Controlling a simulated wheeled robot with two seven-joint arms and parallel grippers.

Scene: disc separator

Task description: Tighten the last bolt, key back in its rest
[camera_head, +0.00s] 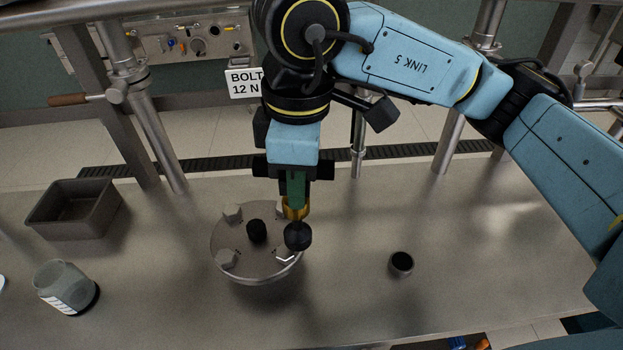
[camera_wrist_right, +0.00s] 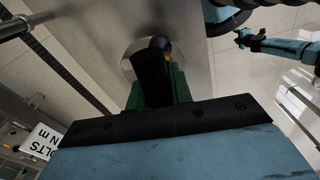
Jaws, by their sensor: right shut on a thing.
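My right gripper (camera_head: 292,190) points down with its green fingers shut on the key, whose gold collar (camera_head: 295,208) and round black end (camera_head: 298,236) show below. The key is over the right side of the round metal cover (camera_head: 250,268). Whether it touches a bolt cannot be told. Bolt heads show at the cover's back left (camera_head: 233,212) and front left (camera_head: 228,258); the right side is partly hidden by the key. A black knob (camera_head: 257,231) is at the centre. My left gripper shows small and unclear in the right wrist view (camera_wrist_right: 243,38).
A dark cup (camera_head: 401,264), possibly the key's rest, stands right of the cover. A grey tray (camera_head: 75,232) and a jar (camera_head: 64,286) are at the left. A bolt sign (camera_head: 245,83) hangs behind.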

